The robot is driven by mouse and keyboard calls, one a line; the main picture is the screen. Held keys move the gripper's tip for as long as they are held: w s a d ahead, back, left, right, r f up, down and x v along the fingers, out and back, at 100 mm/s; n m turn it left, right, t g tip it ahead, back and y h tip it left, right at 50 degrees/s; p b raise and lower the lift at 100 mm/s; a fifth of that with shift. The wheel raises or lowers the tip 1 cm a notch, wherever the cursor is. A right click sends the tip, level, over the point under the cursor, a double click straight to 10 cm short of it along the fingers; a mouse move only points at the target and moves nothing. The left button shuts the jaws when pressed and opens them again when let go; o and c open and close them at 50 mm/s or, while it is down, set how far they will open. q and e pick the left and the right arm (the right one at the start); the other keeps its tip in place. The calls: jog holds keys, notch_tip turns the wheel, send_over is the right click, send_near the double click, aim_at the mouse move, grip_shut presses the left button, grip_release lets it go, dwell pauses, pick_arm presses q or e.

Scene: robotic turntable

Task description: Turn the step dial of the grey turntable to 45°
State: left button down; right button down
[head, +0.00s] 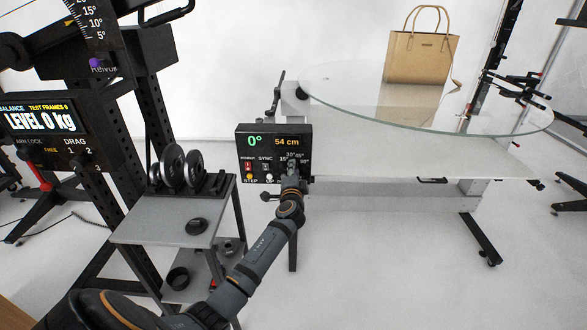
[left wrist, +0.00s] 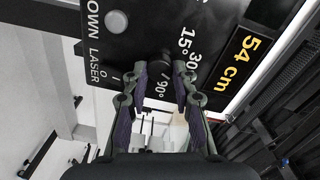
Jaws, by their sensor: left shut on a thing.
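The control box (head: 246,144) of the turntable is black and shows a green 0° and an orange 54 cm. Its step dial is mostly hidden behind my left gripper (head: 292,168) in the head view. In the left wrist view the dark round dial (left wrist: 155,60) shows between the fingertips, among the marks 15°, 30° and 90°. My left gripper (left wrist: 160,78) is shut on the dial there. The dial's pointer and the 45° mark cannot be clearly read in the left wrist view. The turntable's round glass top (head: 345,93) is to the right. My right gripper is not in view.
A tan handbag (head: 422,58) stands on the glass top. Left of the box, a grey side table (head: 150,231) holds black discs on a rack and a small dark puck (head: 196,226). A black rig with a screen (head: 40,118) stands at far left.

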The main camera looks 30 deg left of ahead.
pick_arm(q)
jog(key=shift+m, duration=0.5)
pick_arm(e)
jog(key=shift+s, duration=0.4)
pick_arm(q)
jog(key=c, duration=1.1)
grip_release()
jog(key=shift+o, duration=0.2)
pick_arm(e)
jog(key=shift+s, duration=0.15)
pick_arm(q)
jog(key=v, duration=1.2)
jog(key=shift+d+f, duration=0.1)
